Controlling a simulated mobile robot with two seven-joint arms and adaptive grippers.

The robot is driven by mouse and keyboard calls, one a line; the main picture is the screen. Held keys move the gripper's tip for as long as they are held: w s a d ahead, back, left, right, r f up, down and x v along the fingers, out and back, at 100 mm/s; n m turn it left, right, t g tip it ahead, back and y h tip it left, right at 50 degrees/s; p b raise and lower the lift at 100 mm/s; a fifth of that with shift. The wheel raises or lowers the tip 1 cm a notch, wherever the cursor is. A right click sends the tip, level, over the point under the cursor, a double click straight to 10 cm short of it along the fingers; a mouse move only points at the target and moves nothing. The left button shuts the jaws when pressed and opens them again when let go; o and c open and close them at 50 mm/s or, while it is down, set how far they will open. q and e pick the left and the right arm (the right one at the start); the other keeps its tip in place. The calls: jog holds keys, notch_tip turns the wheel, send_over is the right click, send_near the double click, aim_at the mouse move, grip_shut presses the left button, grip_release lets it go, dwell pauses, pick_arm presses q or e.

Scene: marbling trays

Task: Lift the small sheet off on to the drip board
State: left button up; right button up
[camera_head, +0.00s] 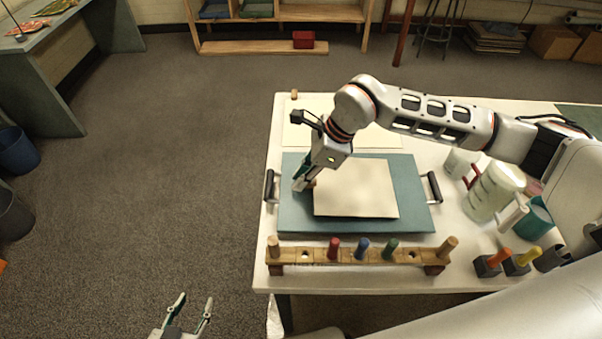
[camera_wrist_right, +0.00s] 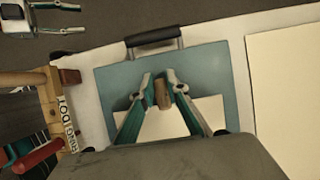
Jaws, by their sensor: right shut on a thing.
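A small cream sheet (camera_head: 356,188) lies flat over the teal board (camera_head: 413,215), which has a dark handle at each side. In the right wrist view the sheet (camera_wrist_right: 160,125) shows between and beyond my fingers. My right gripper (camera_head: 303,187) is at the sheet's left edge, shut on a small wooden tab (camera_wrist_right: 162,94). The tab sits at that edge; whether it is fixed to the sheet I cannot tell. My left gripper (camera_head: 191,312) is open and empty, over the floor in front of the table. I cannot tell which surface is the drip board.
A wooden rack (camera_head: 320,255) with coloured pegs stands in front of the teal board. A larger pale sheet or panel (camera_head: 296,138) lies behind it. Jars (camera_head: 492,194) and short coloured-handled tools (camera_head: 498,257) crowd the table's right side. A small wooden piece (camera_head: 294,94) stands at the back left corner.

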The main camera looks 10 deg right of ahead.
pick_arm(q)
jog(key=shift+w+r, duration=0.15)
jog(key=shift+w, duration=0.05)
pick_arm(e)
jog(key=shift+f, duration=0.2)
jog(key=o, duration=0.9)
jog(key=shift+c, duration=0.2)
jog(key=o, duration=0.4)
jog(key=shift+r, duration=0.15)
jog(key=shift+a+p+v, duration=0.2)
jog(key=shift+p+v, duration=1.4)
jog(key=shift+v, duration=0.9)
pick_arm(q)
notch_tip(320, 180, up, 7)
jog(key=w+p, duration=0.1)
jog(key=p, duration=0.1)
jog(key=shift+w+t, duration=0.15)
jog(key=shift+t, duration=0.25)
pick_arm(e)
jog(key=shift+v, duration=1.9)
